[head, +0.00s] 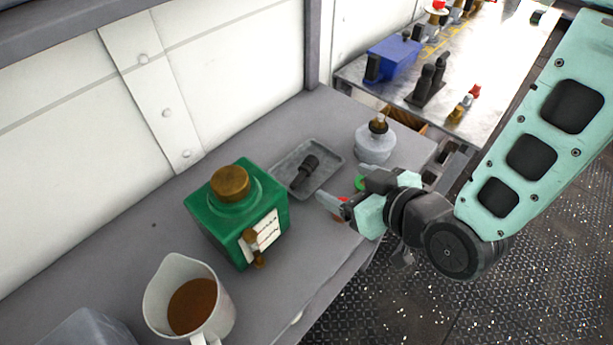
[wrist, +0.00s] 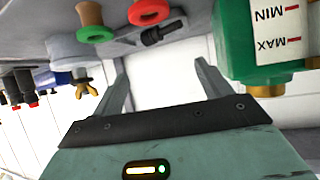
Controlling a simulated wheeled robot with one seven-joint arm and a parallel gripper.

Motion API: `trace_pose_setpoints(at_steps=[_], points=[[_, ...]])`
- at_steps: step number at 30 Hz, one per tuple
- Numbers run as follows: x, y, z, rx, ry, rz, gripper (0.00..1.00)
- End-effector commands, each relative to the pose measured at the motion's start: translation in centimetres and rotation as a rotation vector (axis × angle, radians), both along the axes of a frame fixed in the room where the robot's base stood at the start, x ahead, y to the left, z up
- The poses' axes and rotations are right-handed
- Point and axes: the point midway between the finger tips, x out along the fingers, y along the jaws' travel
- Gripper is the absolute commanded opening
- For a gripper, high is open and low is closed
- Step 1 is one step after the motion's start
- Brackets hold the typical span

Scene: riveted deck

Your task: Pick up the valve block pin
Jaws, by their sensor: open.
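A black pin with a thicker knurled end lies in a shallow grey tray (head: 326,157) on the bench; this black pin (head: 304,171), which I take to be the valve block pin, also shows near the top of the wrist view (wrist: 163,33). My gripper (head: 343,188) is above the bench's front side, to the right of the tray and apart from the pin. In the wrist view its two fingers (wrist: 160,72) are spread wide, with only pale wall seen between them.
A green ring (wrist: 96,33) and a red ring (wrist: 150,11) lie near my gripper. A green reservoir (head: 243,220) stands left of the tray, a clear capped jar (head: 374,147) right. A jug (head: 165,291) is at the front left. A second table (head: 465,75) stands beyond.

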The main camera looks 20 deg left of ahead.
Motion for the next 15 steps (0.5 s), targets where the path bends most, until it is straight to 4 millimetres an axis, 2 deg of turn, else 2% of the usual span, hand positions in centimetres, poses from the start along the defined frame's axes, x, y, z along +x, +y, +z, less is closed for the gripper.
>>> trace_pose_setpoints(at_steps=[4, 15], points=[[0.4, 0.5, -0.6, 0.001, -0.002, -0.002, 0.77], [3.3, 4.9, -3.1, -0.001, 0.002, 0.0, 0.77]])
